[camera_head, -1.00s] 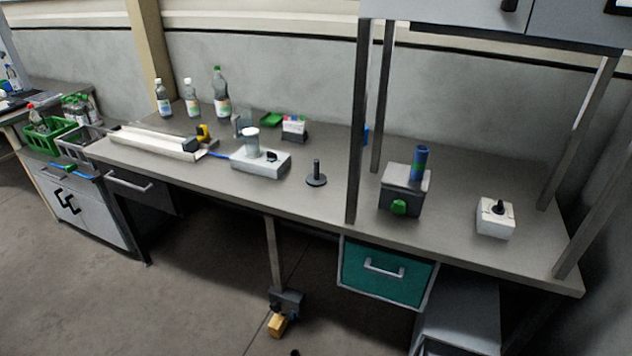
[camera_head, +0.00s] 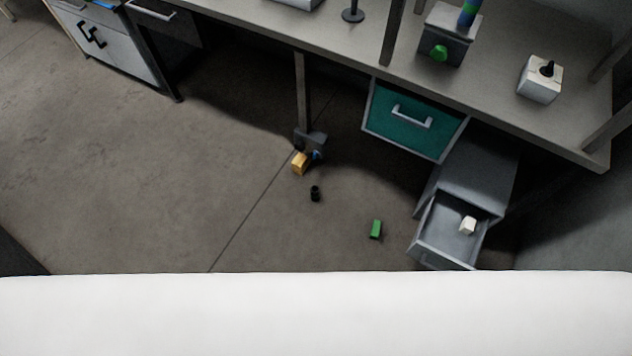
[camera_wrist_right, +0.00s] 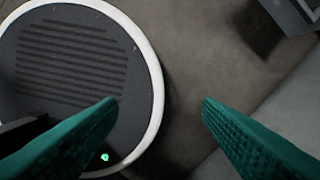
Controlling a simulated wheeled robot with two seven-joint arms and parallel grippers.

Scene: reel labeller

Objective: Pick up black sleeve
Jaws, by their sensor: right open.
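A small black sleeve (camera_head: 315,193) stands on the floor in the head view, a little in front of the table leg and a yellow block. It looks like a short dark cylinder. My right gripper (camera_wrist_right: 160,110) shows in the right wrist view as two green textured fingers spread wide apart. Nothing is between them but floor and part of a round base. The sleeve is not visible in the wrist view. Neither gripper shows in the head view.
A yellow block (camera_head: 300,163) and a green block (camera_head: 376,229) lie on the floor nearby. An open grey drawer (camera_head: 440,245) holds a white block (camera_head: 467,225). A teal drawer (camera_head: 400,118) hangs under the bench (camera_head: 330,38). Floor left of the sleeve is clear.

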